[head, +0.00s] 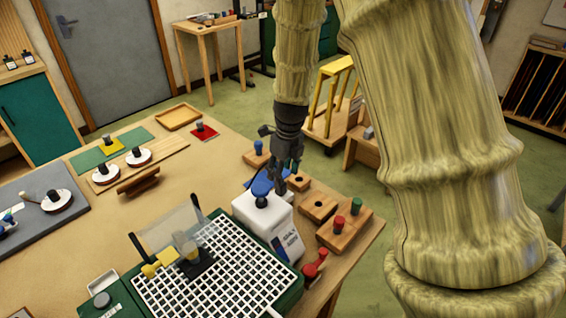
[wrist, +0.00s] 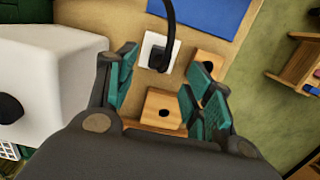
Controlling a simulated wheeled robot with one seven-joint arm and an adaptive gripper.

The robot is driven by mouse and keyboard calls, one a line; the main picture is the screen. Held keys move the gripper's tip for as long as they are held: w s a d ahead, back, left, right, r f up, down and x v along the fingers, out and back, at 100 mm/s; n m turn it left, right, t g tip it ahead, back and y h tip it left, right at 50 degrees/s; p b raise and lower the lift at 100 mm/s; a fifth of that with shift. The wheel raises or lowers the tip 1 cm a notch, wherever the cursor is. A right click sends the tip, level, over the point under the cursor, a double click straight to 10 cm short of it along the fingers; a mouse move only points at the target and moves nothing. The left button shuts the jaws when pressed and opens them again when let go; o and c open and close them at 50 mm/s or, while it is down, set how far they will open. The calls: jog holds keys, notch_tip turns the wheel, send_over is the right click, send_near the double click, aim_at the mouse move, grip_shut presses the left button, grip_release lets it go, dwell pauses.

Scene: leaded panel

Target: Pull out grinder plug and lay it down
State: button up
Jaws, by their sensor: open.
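The grinder (head: 215,275), with a white grid top on a green base, stands at the near edge of the bench. In the wrist view, a black plug (wrist: 161,56) with a black cord sits on a white square socket plate (wrist: 148,42). My gripper (head: 287,168) points down over the bench's right part, behind the white container. The wrist view shows my gripper (wrist: 165,88) open, its teal-padded fingers apart with nothing held between them. The plug appears just past the gap between the fingers. In the head view I cannot make out the plug clearly.
The white container (head: 262,225) with a black knob stands close left of the plug in the wrist view. Wooden blocks with holes (head: 318,207) and a block with red and green pegs (head: 345,234) are nearby. A blue sheet (wrist: 213,14) lies beyond the socket plate.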

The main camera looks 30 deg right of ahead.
aim_at(281, 190)
jog(key=shift+w+a+f+p, duration=0.1)
jog(key=shift+f+p, duration=0.15)
jog(key=shift+f, duration=0.95)
jog(key=shift+w+f+p, duration=0.15)
jog(key=shift+f+p, duration=0.15)
jog(key=shift+f, duration=0.95)
jog(key=shift+w+a+f+p, duration=0.1)
jog(key=shift+f+p, duration=0.15)
jog(key=shift+f, duration=0.95)
jog(key=shift+c, duration=0.2)
grip_shut()
jog(key=shift+r+p, duration=1.05)
jog(key=shift+p, duration=0.05)
jog(key=shift+r+p, duration=0.45)
jog(key=shift+p, duration=0.05)
